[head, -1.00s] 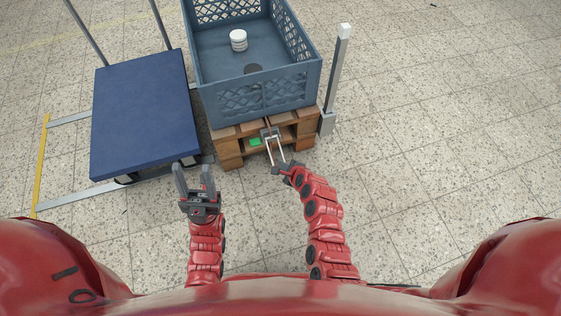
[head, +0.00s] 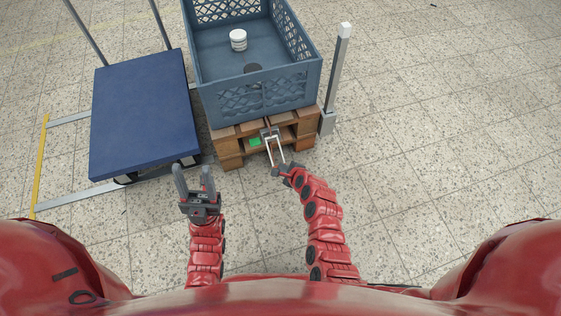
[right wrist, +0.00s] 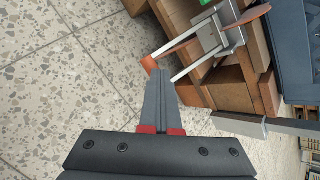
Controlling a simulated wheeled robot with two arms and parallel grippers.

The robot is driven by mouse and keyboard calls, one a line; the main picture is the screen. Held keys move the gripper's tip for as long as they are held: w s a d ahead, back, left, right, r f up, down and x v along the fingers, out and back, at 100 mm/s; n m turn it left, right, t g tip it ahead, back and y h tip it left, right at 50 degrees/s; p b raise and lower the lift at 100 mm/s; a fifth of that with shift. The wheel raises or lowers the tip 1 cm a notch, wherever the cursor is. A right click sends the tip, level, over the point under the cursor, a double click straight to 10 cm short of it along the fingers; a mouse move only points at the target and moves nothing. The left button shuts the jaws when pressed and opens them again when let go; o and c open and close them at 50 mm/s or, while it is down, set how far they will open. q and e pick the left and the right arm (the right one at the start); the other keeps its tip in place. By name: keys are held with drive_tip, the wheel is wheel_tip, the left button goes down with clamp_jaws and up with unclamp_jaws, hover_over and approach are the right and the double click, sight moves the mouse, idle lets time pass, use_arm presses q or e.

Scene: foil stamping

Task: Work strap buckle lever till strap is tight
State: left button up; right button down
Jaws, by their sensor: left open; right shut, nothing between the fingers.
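The strap buckle (head: 270,133) sits on the front of the wooden pallet, below the blue crate. Its pale metal lever (head: 279,153) sticks out toward me and down. The right wrist view shows the buckle (right wrist: 212,36), the brown strap (right wrist: 249,16) and an orange piece (right wrist: 150,64) at the lever's outer end. My right gripper (head: 280,170) is shut and empty at that end. Its fingertips (right wrist: 159,72) are close against the orange piece; I cannot tell whether they touch. My left gripper (head: 193,170) is open and empty, in front of the blue platform, away from the buckle.
The blue crate (head: 262,96) stands on the pallet (head: 230,147) with a white round stack (head: 238,40) inside. A green piece (head: 255,141) shows beside the buckle. A blue platform (head: 143,110) is at left, a grey post (head: 337,75) at right. The floor farther right is clear.

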drive_tip(key=shift+f+b, duration=0.45)
drive_tip(key=shift+f, duration=0.55)
idle(0.4)
idle(0.4)
wheel_tip(320, 180, up, 8)
drive_tip(key=p, duration=0.8)
drive_tip(key=shift+r, duration=0.25)
idle(0.4)
wheel_tip(320, 180, up, 5)
drive_tip(key=p, duration=0.5)
drive_tip(key=shift+p, duration=0.3)
